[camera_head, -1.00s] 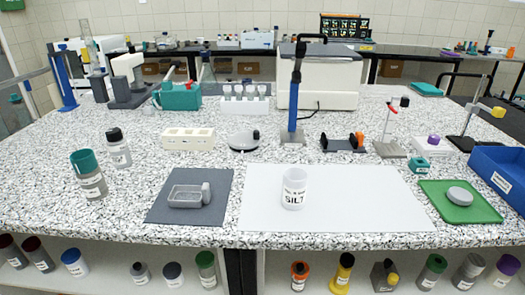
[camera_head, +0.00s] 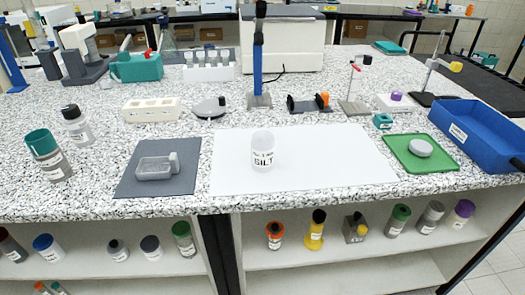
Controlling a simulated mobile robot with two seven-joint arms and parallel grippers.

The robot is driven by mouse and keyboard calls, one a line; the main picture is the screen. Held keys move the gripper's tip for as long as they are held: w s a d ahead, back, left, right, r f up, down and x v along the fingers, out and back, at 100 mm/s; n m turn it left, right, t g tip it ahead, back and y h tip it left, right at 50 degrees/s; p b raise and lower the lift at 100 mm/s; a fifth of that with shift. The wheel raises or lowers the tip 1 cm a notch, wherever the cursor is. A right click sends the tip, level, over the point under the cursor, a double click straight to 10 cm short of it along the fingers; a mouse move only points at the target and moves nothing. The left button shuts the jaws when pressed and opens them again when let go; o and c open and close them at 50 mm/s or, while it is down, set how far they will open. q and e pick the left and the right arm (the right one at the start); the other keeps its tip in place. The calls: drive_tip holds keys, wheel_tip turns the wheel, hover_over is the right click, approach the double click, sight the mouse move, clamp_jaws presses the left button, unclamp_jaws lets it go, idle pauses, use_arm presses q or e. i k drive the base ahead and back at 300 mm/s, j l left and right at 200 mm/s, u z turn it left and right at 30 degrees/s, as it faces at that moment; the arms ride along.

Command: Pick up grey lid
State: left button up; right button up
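The grey lid (camera_head: 420,148) is a round disc lying on a green tray (camera_head: 443,163) at the right of the speckled bench. A translucent white jar labelled SILT (camera_head: 263,152) stands upright and appears open-topped on a white sheet (camera_head: 330,168) near the bench's middle. Neither of my grippers shows in the head view.
A blue bin (camera_head: 485,125) stands just right of the green tray. A small teal block (camera_head: 383,121) and a purple-topped device (camera_head: 397,102) sit behind the tray. The white sheet's right part is clear.

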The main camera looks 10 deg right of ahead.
sight(420, 148)
drive_tip(key=z, duration=1.3)
